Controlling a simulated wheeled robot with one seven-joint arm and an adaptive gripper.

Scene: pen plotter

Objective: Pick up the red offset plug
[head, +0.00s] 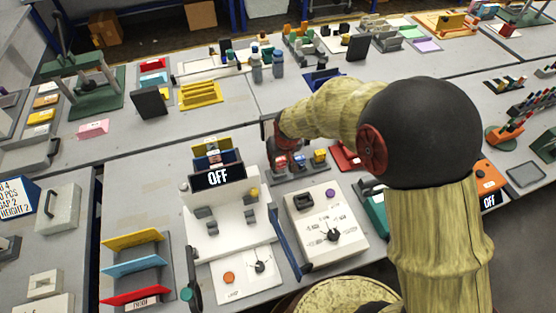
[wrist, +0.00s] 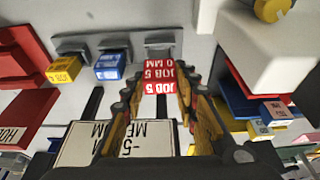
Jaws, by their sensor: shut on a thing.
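The red offset plug (wrist: 160,75) carries upside-down white print that reads JOB 5 and 0 MM. It lies between the two yellowish fingers of my gripper (wrist: 162,92), which is shut on it. A grey holder (wrist: 160,44) is right behind the plug; I cannot tell whether the plug still rests in it. In the head view my gripper (head: 280,158) is at the left end of the small plug rack, and my arm hides part of it. A blue plug (wrist: 109,66) and a yellow plug (wrist: 64,71) sit in the neighbouring holders.
A red block (head: 345,157) is to the right. A white label plate (wrist: 115,145) shows below the gripper.

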